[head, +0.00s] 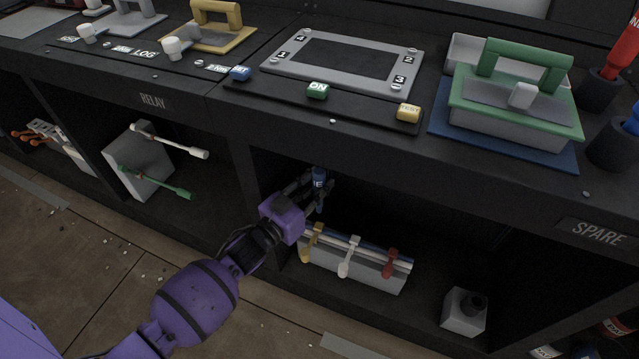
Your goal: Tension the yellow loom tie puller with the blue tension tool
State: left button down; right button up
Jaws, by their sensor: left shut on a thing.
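My left gripper (312,190) reaches into the open bay under the console and is shut on the blue tension tool (319,177), which stands roughly upright. Pale lettering shows on the tool; its lower end is partly hidden by the fingers. Below and just right of the gripper, a grey loom block (372,280) carries three pullers in a row. The yellow puller (314,239) is at the left, nearest the gripper, the white one (348,258) in the middle and the red one (391,263) at the right. The tool appears apart from the yellow puller. My right gripper is out of view.
The console edge (390,150) overhangs the bay. A grey box with a dark knob (464,311) stands to the right. Left, another bay holds a grey block (140,165) with white and green levers. A green-handled lid (520,85) and a numbered panel (345,62) are on top.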

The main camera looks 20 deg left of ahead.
aim_at(318, 206)
pick_arm(q)
jog(key=shift+s, duration=0.1)
jog(key=shift+r, duration=0.1)
jog(key=shift+f+b, duration=1.65)
jog(key=shift+f, duration=1.65)
jog(key=shift+f, duration=0.45)
jog(key=shift+r+p, duration=2.55)
jog(key=shift+r, duration=0.6)
